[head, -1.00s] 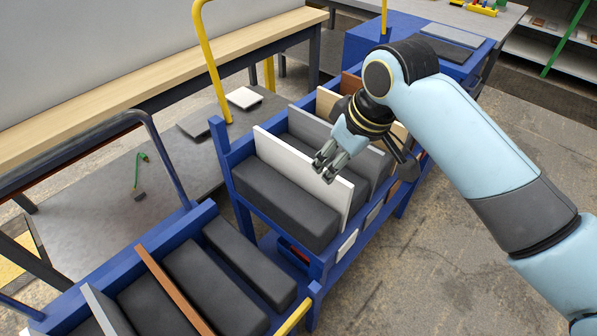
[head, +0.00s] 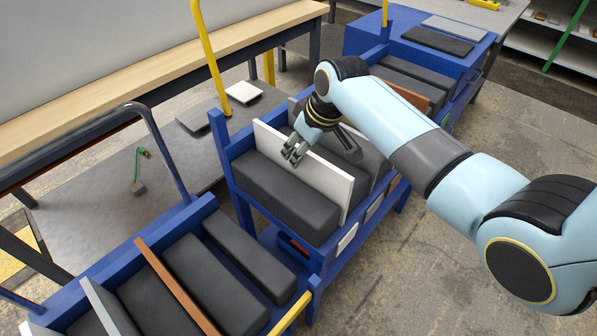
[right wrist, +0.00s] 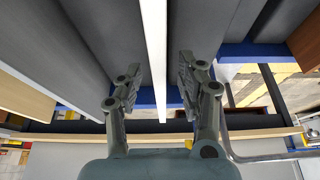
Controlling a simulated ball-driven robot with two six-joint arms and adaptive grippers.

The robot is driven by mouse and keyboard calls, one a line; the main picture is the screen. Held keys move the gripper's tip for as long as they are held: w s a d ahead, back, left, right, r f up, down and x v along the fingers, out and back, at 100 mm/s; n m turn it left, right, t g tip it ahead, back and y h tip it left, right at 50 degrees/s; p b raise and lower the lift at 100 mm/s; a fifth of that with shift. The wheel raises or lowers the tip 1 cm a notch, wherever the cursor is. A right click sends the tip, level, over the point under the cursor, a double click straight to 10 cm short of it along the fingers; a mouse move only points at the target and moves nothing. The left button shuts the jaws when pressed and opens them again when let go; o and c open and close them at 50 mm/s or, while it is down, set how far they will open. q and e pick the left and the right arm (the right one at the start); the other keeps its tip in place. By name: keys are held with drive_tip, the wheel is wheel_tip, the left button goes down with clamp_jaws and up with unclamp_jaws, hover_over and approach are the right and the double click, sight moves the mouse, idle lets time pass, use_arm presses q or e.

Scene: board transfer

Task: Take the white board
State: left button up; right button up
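The white board (head: 318,182) stands on edge in the blue cart (head: 228,170), between dark grey padded blocks. In the right wrist view the board (right wrist: 154,50) shows as a thin white edge running between the two fingers. My right gripper (head: 293,152) is at the board's top edge, left of its middle. In the right wrist view my right gripper (right wrist: 158,85) is open, one finger on each side of the board, with gaps to both. My left gripper is not in view.
A dark block (head: 286,196) lies in front of the board and another (head: 365,150) behind it. A second blue rack at lower left holds a brown board (head: 178,285) and more dark blocks. A yellow post (head: 208,55) rises at the cart's left end.

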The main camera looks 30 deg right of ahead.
drive_tip(key=shift+x, duration=0.85)
clamp_jaws()
